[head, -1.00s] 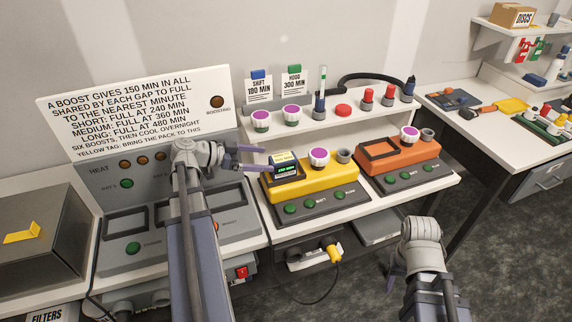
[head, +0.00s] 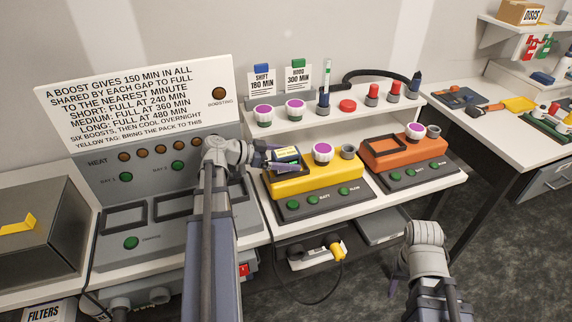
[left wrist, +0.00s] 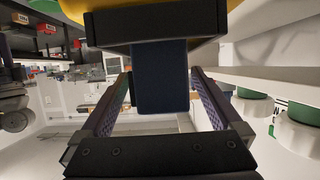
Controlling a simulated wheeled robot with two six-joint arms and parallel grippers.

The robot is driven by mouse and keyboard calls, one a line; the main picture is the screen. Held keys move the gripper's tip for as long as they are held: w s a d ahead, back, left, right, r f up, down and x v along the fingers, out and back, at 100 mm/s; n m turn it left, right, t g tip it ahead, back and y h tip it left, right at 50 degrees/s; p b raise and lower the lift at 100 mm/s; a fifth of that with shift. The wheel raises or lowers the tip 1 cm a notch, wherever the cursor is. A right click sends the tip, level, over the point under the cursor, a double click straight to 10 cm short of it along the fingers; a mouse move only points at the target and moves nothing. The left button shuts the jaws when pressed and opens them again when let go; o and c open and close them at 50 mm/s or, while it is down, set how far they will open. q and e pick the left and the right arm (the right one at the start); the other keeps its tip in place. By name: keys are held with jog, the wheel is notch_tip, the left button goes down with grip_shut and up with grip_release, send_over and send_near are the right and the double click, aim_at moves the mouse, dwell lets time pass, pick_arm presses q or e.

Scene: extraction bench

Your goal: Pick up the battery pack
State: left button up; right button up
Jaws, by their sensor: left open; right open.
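The battery pack (head: 286,153), a small dark block with a pale label, stands in the left end of the yellow unit (head: 318,180). My left gripper (head: 281,160) is open at the pack, with a finger on either side. In the left wrist view the dark blue block of the pack (left wrist: 160,85) lies between the two open fingers, with visible gaps beside it. The lower part of the pack is partly hidden by my gripper in the head view. My right gripper (head: 398,279) is open and empty, low in front of the bench.
A white cup with a purple top (head: 323,152) and a grey cup (head: 348,151) stand right of the pack. An orange unit (head: 403,150) is further right. The shelf (head: 335,113) behind holds several cups. A grey panel with a sign (head: 140,110) stands left.

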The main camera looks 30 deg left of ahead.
pick_arm(q)
grip_shut()
dwell(0.8)
jog(key=shift+r, duration=0.1)
